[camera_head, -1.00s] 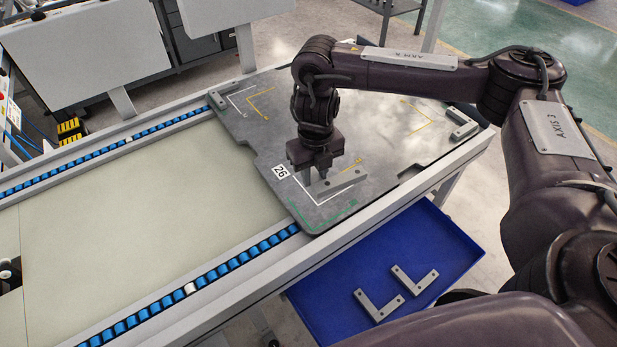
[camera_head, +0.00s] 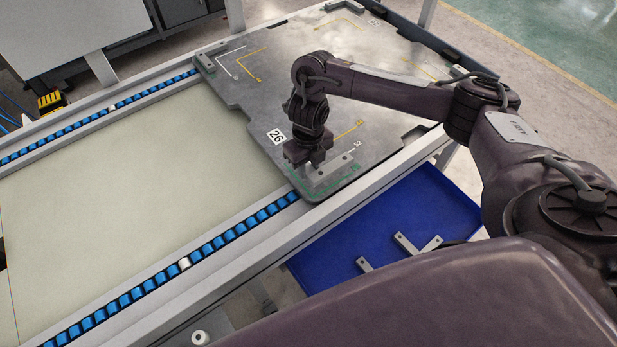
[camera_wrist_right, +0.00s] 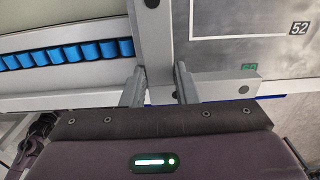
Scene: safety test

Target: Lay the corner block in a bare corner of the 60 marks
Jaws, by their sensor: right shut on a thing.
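My right gripper (camera_head: 309,166) is shut on a grey L-shaped corner block (camera_head: 333,171) at the near corner of the dark metal plate (camera_head: 225,105). The block is over or on the green corner marks (camera_head: 352,183) and partly covers them; I cannot tell if it touches the plate. In the right wrist view the two fingers (camera_wrist_right: 160,88) are at the block (camera_wrist_right: 222,88), with a green label (camera_wrist_right: 249,66), seemingly 60, partly covered beside it. A white mark numbered 52 (camera_wrist_right: 299,28) lies farther in. My left gripper is not in view.
Other grey blocks sit at the plate's far-left corner (camera_head: 204,63), back edge (camera_head: 338,5) and right side (camera_head: 459,72). A blue tray (camera_head: 330,272) below holds more blocks (camera_head: 405,243). Conveyor rails with blue rollers (camera_head: 230,240) run left of the plate.

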